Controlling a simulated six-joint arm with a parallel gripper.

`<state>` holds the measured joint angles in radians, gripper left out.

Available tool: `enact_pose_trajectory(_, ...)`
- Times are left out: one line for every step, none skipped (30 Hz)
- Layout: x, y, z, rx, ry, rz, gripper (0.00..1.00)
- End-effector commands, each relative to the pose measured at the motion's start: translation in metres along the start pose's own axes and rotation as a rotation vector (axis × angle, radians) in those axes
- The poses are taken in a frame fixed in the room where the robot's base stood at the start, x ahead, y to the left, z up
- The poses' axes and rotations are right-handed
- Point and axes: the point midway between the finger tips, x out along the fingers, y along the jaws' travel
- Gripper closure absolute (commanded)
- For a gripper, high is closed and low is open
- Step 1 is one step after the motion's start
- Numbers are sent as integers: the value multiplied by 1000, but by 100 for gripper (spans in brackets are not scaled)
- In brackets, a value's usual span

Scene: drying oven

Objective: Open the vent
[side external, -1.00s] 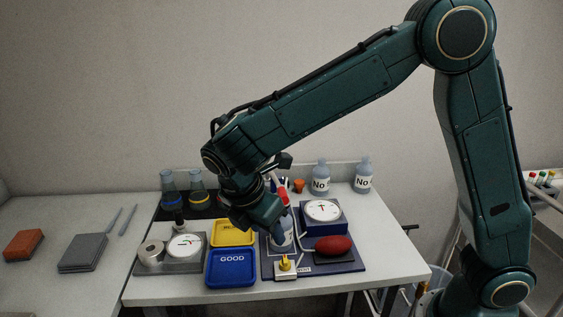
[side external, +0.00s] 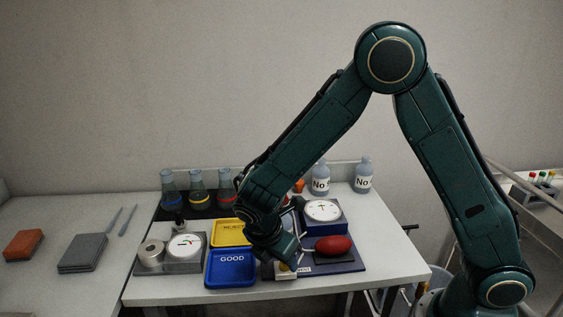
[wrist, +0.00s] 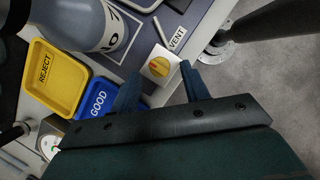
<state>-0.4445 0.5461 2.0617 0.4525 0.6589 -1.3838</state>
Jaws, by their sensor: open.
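The vent knob (wrist: 157,68) is yellow with an orange-red mark and sits on a small white block, beside a label reading VENT (wrist: 177,34). In the wrist view the knob lies between my two blue fingers, with one finger on each side. My gripper (wrist: 160,72) is open, and I cannot tell if either finger touches the knob. In the side view my gripper (side external: 287,263) points down over the front of the dark blue base plate (side external: 340,267). There it hides most of the knob, and the white block (side external: 285,275) shows just below it.
A grey bottle (wrist: 82,18) stands close by in the wrist view. The yellow REJECT tray (side external: 232,241) and blue GOOD tray (side external: 231,281) lie to the left. A red bulb (side external: 333,245) and a dial box (side external: 323,225) are to the right.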

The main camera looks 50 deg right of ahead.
Motion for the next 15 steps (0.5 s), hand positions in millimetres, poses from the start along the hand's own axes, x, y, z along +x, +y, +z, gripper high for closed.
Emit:
enact_pose_trajectory(4,0,0,1,0,-1,54)
enact_pose_trajectory(6,0,0,1,0,-2,54)
enact_pose_trajectory(8,0,0,1,0,-2,54)
enact_pose_trajectory(9,0,0,1,1,-2,54)
enact_pose_trajectory(10,0,0,1,1,-1,54)
enact_pose_trajectory(11,0,0,1,1,0,54)
enact_pose_trajectory(11,0,0,1,1,0,54)
enact_pose_trajectory(12,0,0,1,1,0,54)
enact_pose_trajectory(12,0,0,1,1,0,54)
enact_pose_trajectory(12,0,0,1,1,1,54)
enact_pose_trajectory(12,0,0,1,1,1,54)
enact_pose_trajectory(12,0,0,0,1,1,54)
enact_pose_trajectory(12,0,0,0,1,0,54)
enact_pose_trajectory(12,0,0,0,1,0,54)
enact_pose_trajectory(12,0,0,0,1,0,58)
